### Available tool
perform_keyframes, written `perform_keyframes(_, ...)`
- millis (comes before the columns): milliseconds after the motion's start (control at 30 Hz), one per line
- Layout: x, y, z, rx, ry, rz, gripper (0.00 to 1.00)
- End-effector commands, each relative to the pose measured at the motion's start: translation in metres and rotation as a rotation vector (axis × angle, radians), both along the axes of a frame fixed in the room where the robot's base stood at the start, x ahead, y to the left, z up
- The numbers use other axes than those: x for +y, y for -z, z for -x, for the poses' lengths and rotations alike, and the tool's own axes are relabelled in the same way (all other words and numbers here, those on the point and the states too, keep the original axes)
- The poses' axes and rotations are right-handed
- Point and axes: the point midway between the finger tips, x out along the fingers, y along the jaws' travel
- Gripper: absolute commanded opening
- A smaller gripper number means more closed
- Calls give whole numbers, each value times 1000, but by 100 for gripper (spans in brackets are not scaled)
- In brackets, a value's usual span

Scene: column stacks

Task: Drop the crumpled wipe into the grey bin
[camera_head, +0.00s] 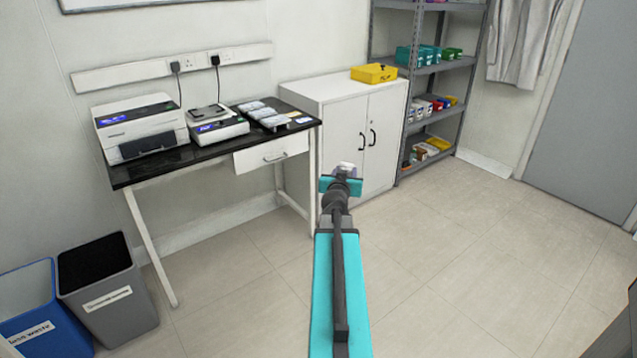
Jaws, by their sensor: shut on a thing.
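The grey bin (114,303) stands on the floor at the lower left, with a white label on its front and a dark open top. My gripper (342,176) is at the end of my teal and dark grey arm, near the middle of the view, in front of the white cabinet. It is shut on a small whitish thing, the crumpled wipe (345,167), which shows just beyond the jaws. The fingers are mostly hidden behind the wrist. The gripper is well to the right of the grey bin and apart from it.
A blue bin (36,318) stands left of the grey bin. A black-topped table (165,166) with instruments is behind the bins. A white cabinet (318,95) with a yellow box (374,73) and a grey shelf rack (432,122) stand farther right. The floor on the right is clear.

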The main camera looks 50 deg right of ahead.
Motion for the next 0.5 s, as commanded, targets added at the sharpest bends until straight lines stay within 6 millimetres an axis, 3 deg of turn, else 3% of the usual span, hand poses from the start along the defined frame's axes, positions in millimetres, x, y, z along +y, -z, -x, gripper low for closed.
perform_keyframes(33, 11, -13, -15, -1, -23, 1, 16)
perform_keyframes(500, 126, -85, -136, 2, -244, -6, 16)
